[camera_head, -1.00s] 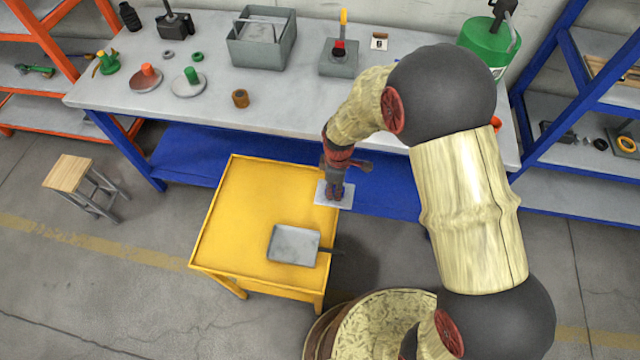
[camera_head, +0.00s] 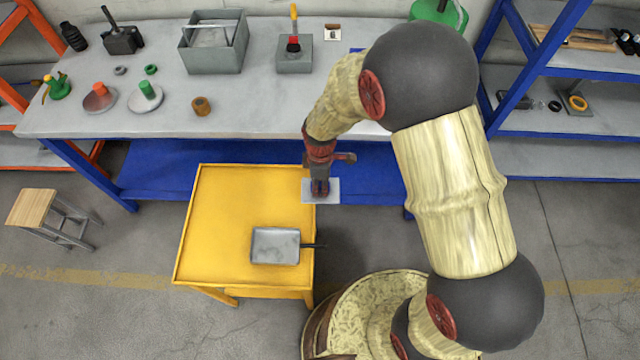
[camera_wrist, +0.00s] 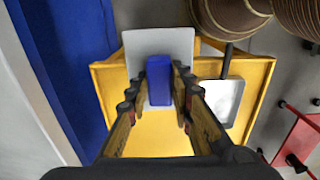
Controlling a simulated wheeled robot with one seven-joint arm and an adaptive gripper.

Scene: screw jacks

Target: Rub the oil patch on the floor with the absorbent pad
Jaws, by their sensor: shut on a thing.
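My gripper (camera_head: 320,186) is shut on the blue grip (camera_wrist: 159,80) of the absorbent pad. The pad is a flat pale-grey plate (camera_head: 332,196), and its pale face also shows in the wrist view (camera_wrist: 186,45). My gripper holds it roughly level, near the back right corner of the yellow table (camera_head: 225,215) in the head view. Part of the pad overlaps the blue lower shelf in the picture. I cannot make out an oil patch on the visible floor; a dark area beside the yellow table looks like shadow.
A grey dustpan-like tray (camera_head: 275,246) with a dark handle lies on the yellow table. Behind is a long workbench (camera_head: 235,105) with jacks and boxes. A wooden stool (camera_head: 36,207) stands at left, a blue shelf rack (camera_head: 550,130) at right. Grey floor (camera_head: 110,315) is open in front.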

